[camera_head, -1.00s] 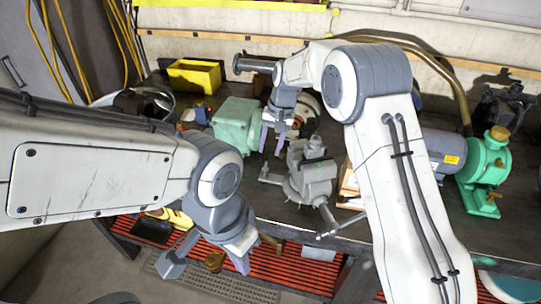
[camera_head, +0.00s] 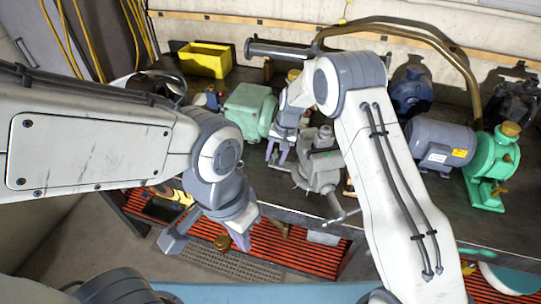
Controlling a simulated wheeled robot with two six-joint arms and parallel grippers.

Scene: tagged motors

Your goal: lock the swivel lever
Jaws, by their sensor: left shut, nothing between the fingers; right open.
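The grey bench vise (camera_head: 320,173) stands on the dark workbench, near its front edge, in the head view. Its long screw handle (camera_head: 343,216) hangs over the front edge. The swivel lever at the left of its base is small and largely covered by my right gripper, so its angle cannot be told. My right gripper (camera_head: 277,155) points down with its purple fingers apart, just left of the vise at the lever's side. Contact with the lever cannot be told. My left gripper (camera_head: 240,241) is shut and empty, lower left of the vise, in front of the bench.
A green machine (camera_head: 250,110) stands left of the vise. A blue-grey motor (camera_head: 440,143) and a green pump (camera_head: 494,165) stand to the right. A yellow bin (camera_head: 205,60) is at the back left. A red slatted shelf (camera_head: 300,257) lies below the bench top.

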